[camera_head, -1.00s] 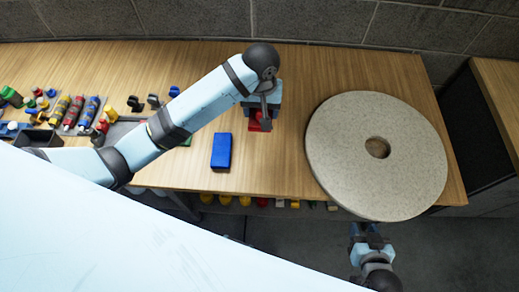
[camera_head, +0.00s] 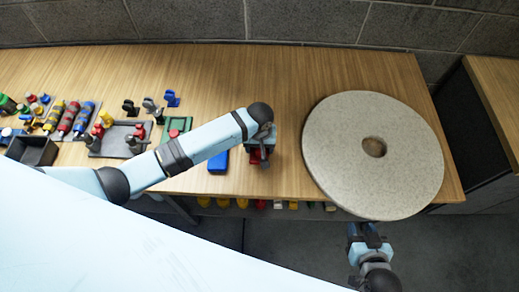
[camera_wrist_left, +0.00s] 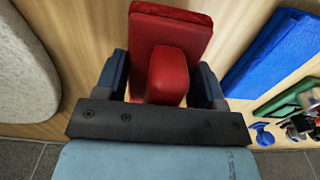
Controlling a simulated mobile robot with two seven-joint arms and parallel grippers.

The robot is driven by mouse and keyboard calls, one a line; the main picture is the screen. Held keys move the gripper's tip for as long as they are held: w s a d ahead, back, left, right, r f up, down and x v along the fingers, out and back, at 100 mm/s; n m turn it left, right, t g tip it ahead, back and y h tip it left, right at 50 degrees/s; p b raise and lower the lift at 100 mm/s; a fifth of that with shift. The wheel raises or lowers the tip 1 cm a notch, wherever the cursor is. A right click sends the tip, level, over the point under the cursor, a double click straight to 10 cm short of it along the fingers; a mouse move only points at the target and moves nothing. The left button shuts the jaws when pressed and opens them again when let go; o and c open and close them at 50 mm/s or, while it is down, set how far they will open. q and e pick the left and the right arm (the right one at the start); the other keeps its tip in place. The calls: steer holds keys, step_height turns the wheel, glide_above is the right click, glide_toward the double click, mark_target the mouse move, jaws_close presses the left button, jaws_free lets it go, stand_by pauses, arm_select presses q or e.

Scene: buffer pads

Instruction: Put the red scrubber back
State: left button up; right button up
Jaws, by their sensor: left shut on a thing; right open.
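The red scrubber (camera_wrist_left: 170,50) has a flat rectangular pad and a raised block handle. My left gripper (camera_wrist_left: 167,85) is shut on that handle, one finger on each side. In the head view only a little red of the scrubber (camera_head: 255,156) shows under my left gripper (camera_head: 262,147), close to the table's front edge. Whether the pad touches the table cannot be told. My right gripper (camera_head: 369,238) is open and empty, in front of the table below the round pad.
A large speckled round pad (camera_head: 335,150) with a centre hole lies to the right. A blue block (camera_head: 218,163) is just left of the held scrubber. A green tray (camera_head: 178,126), a grey tray (camera_head: 110,145) and several bottles stand further left. The back middle of the table is clear.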

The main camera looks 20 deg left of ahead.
arm_select(q)
step_height(320, 180, down, 2)
steer(key=shift+f, duration=0.45)
steer(key=o, duration=0.9)
steer(key=shift+f, duration=0.15)
